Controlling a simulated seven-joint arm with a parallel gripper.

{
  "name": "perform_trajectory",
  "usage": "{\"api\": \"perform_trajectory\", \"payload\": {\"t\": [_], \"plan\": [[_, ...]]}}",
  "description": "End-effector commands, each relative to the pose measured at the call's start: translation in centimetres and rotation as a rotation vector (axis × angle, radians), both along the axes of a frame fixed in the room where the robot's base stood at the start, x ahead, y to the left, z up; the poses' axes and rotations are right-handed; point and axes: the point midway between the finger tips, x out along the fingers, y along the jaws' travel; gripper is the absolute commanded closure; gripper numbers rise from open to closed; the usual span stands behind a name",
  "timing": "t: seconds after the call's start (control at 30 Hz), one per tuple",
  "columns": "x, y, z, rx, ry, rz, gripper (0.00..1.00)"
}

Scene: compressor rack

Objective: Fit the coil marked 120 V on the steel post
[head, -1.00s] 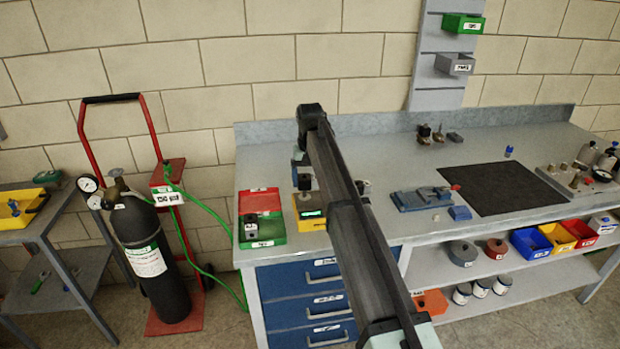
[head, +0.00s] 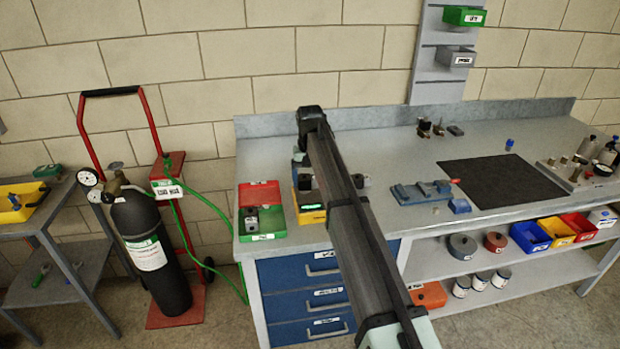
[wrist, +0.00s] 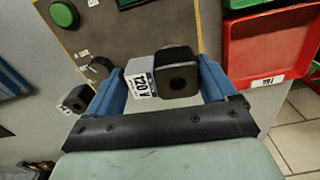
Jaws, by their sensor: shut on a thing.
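The coil marked 120 V (wrist: 178,80) is a black block with a dark round hole and a white and blue label. In the wrist view it sits between the blue fingers of my gripper (wrist: 160,70), which is shut on it. In the head view my arm hides most of the gripper, which is over or beside the yellow-sided unit (head: 312,217) with a green light. That unit's grey-brown top (wrist: 130,30) is below the coil in the wrist view. I cannot make out the steel post, nor whether the coil touches anything.
A blue vise (head: 420,192) and black mat (head: 500,182) are farther right.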

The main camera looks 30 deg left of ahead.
Motion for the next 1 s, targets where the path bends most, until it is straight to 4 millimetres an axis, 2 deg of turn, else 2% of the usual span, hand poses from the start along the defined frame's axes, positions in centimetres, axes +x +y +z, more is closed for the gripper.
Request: {"api": "perform_trajectory", "payload": {"t": [0.63,0.67,0.8,1.0], "plan": [[0.0,0.0,-0.72,0.0,0.0,0.0,0.53],[0.0,0.0,-0.72,0.0,0.0,0.0,0.13],[0.01,0.01,-0.72,0.0,0.0,0.0,0.0],[-0.01,-0.01,-0.76,0.0,0.0,0.0,0.0]]}}
